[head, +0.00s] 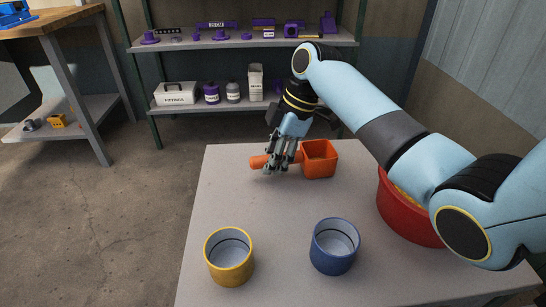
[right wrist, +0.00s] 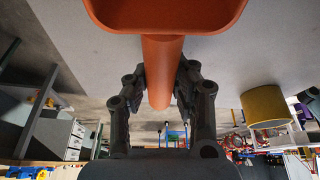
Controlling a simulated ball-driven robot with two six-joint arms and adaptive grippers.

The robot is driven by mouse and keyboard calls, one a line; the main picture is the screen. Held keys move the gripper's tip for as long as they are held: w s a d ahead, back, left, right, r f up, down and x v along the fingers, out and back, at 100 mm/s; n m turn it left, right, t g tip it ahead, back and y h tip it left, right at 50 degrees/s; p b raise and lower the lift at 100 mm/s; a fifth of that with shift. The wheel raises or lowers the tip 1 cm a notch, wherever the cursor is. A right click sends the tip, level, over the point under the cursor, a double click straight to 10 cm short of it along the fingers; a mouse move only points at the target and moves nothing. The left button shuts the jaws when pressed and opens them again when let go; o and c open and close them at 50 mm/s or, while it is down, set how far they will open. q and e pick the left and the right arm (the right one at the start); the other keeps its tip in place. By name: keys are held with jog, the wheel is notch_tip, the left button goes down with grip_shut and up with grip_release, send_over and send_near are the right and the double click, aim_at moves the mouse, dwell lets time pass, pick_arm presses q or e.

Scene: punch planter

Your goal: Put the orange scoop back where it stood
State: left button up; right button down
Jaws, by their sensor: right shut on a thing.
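The orange scoop (head: 319,159) is at the far part of the grey table (head: 270,205), its square cup to the right and its handle pointing left. My right gripper (head: 276,164) is shut on the scoop's handle. In the right wrist view the scoop's handle (right wrist: 160,75) lies between both fingers (right wrist: 160,92), with the cup at the top edge. I cannot tell whether the scoop touches the table or hangs just above it. My left gripper is not in view.
A yellow cup (head: 229,257) and a blue cup (head: 334,246) stand at the near part of the table. A red tub (head: 405,212) with yellow contents stands at the right, partly behind my right arm. Shelves (head: 245,40) stand behind. The table's left middle is clear.

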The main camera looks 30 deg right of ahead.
jog(key=shift+f, duration=0.15)
jog(key=c, duration=1.1)
grip_release()
jog(key=shift+o, duration=0.2)
